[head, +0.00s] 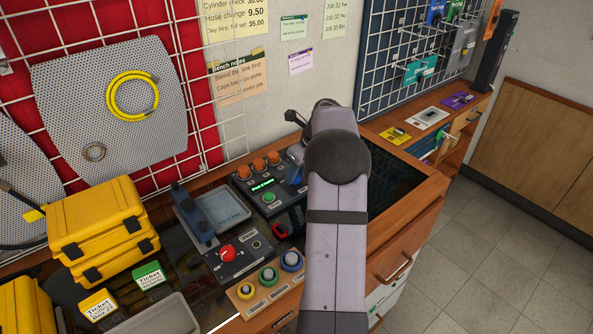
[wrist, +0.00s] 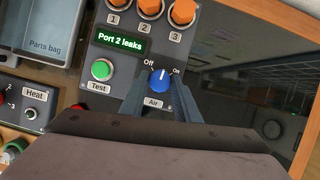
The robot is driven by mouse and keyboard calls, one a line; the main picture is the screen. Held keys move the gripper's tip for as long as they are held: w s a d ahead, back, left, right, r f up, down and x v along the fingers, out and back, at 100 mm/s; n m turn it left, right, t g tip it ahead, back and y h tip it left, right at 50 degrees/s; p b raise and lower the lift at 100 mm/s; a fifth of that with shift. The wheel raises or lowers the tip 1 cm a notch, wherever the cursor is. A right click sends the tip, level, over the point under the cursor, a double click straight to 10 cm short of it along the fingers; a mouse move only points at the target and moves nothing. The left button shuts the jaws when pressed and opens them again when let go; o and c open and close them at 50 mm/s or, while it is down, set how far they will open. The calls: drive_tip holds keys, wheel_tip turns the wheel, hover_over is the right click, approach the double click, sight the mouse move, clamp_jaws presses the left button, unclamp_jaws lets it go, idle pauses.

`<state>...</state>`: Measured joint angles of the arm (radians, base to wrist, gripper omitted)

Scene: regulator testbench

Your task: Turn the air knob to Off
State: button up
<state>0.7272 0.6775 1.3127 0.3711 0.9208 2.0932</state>
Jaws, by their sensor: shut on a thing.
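The blue air knob (wrist: 159,82) sits on the dark test panel (wrist: 117,75), with "Off" printed at its upper left, "On" at its upper right and "Air" below. Its white pointer mark faces roughly up, between the two labels. My gripper (wrist: 159,88) is shut on the knob, one finger on its left side and one on its right.
Beside the knob are a green Test button (wrist: 102,69) and a lit display (wrist: 120,42) reading "Port 2 leaks". Several orange knobs (wrist: 151,7) stand above. A parts tray (head: 222,209) lies left of the panel. A dark glossy surface (wrist: 245,75) lies right.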

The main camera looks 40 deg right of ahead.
drive_tip(key=n+p, duration=0.1)
drive_tip(key=p, duration=0.1)
drive_tip(key=n+y+p, duration=0.1)
drive_tip(key=n+p, duration=0.2)
drive_tip(key=p, duration=0.1)
drive_tip(key=shift+d+r+n+y, duration=0.15)
drive_tip(key=shift+r+n+y, duration=0.15)
drive_tip(key=shift+y, duration=0.1)
drive_tip(key=n+p, duration=0.1)
drive_tip(key=n+g+p, duration=0.1)
drive_tip(key=p, duration=0.1)
drive_tip(key=shift+w+d+f+n+y, duration=0.1)
drive_tip(key=shift+w+n+y, duration=0.05)
drive_tip(key=shift+n+y, duration=0.2)
drive_tip(key=shift+f+n+g+y+p, duration=0.15)
drive_tip(key=shift+n+g+y+p, duration=0.25)
drive_tip(key=shift+n+p, duration=0.55)
drive_tip(key=shift+w+n, duration=0.1)
drive_tip(key=shift+n, duration=0.3)
drive_tip(key=o, duration=1)
drive_tip(key=shift+o, duration=0.2)
drive_tip(key=b+v, duration=0.1)
drive_tip(key=v, duration=0.4)
drive_tip(key=shift+b, duration=0.35)
drive_tip(key=shift+v, duration=1.15)
